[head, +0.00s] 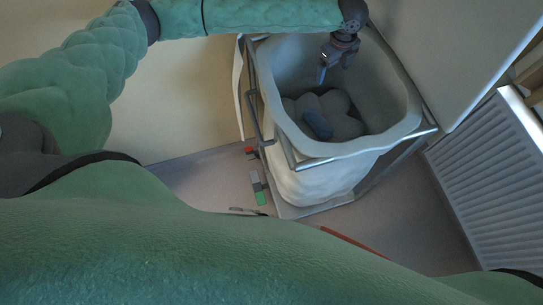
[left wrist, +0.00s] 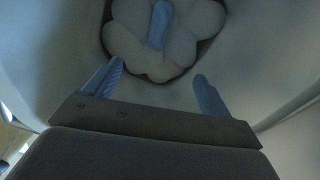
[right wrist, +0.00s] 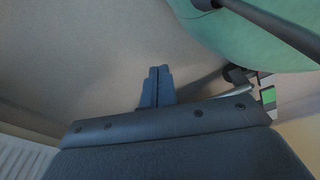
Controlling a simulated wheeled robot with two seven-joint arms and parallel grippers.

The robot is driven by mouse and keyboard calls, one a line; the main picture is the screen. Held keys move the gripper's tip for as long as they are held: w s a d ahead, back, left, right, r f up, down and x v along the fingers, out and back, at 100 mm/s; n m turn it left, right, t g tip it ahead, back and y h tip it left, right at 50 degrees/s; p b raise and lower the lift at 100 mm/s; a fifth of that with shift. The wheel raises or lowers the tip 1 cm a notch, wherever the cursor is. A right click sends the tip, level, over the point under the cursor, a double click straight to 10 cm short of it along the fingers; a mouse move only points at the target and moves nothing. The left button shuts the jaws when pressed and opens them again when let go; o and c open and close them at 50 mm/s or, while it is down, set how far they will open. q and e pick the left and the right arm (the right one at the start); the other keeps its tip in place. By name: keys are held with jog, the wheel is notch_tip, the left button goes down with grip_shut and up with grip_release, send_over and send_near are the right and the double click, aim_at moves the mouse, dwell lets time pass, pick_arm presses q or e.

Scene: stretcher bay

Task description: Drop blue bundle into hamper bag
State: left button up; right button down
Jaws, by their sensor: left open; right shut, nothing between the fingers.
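The hamper bag (head: 395,95) is a pale open bag in a metal frame, standing on the floor at upper right of the head view. The blue bundle (head: 317,124) lies inside it on a heap of rounded grey-white laundry (head: 345,118). In the left wrist view the bundle (left wrist: 159,24) shows on the same heap, apart from my fingers. My left gripper (head: 331,67) points down over the bag's opening; its fingers (left wrist: 158,85) are spread with nothing between them. My right gripper (right wrist: 156,84) is shut and empty, seen only in the right wrist view, away from the bag.
A white ribbed radiator (head: 490,165) stands right of the hamper, below a white panel (head: 450,45). Small red, grey and green pieces (head: 257,185) lie on the floor left of the hamper. A metal handle bar (head: 258,115) runs along the hamper's left side.

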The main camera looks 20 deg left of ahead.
jog(key=shift+f, duration=0.1)
pick_arm(q)
notch_tip(320, 180, up, 8)
jog(key=b, duration=0.3)
pick_arm(e)
jog(key=w+a+r, duration=0.1)
jog(key=w+r, duration=0.2)
jog(key=w, duration=0.2)
jog(key=shift+w+a, duration=0.25)
jog(key=shift+w, duration=0.15)
jog(key=shift+r, duration=0.1)
